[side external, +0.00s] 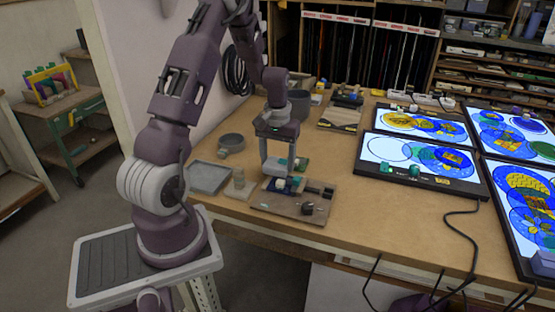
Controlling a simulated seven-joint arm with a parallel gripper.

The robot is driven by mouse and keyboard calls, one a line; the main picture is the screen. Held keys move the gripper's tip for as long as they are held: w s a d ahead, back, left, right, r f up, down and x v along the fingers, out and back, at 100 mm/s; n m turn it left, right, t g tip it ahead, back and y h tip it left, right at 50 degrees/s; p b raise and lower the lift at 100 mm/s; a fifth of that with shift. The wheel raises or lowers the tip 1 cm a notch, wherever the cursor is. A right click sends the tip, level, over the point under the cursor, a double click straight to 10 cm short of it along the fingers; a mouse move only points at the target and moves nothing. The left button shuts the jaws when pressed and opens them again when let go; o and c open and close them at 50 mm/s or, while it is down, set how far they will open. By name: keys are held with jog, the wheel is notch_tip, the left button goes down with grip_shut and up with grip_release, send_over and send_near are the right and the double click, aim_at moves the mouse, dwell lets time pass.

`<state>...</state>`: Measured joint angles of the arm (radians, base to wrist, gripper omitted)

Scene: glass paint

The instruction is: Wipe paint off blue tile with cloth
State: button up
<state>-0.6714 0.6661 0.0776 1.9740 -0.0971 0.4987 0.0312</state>
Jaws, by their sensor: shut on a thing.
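My gripper (277,175) points down over a wooden work board (290,206) near the front of the table. It is shut on a small pale thing (281,184), which looks like the cloth, though it is too small to be sure. A dark blue tile (290,188) lies on the board right under the fingers. The pale thing is at the tile's surface; I cannot tell if they touch. Any paint on the tile is too small to make out or is hidden by the gripper.
A green piece (302,163) lies just behind the gripper. A dark knob (307,208) stands on the board. Lit panels (420,165) with glass pieces fill the right. Bare table lies between.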

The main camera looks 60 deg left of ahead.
jog(key=shift+f, duration=0.25)
jog(key=shift+w+d, duration=0.1)
dwell(0.3)
jog(key=shift+w+d, duration=0.5)
jog(key=shift+s+a, duration=0.55)
jog(key=shift+s, duration=0.05)
jog(key=shift+w+d, duration=0.45)
jog(key=shift+d, duration=0.05)
jog(key=shift+s+a, duration=0.35)
jog(key=shift+a, duration=0.1)
jog(key=shift+w+d, duration=0.45)
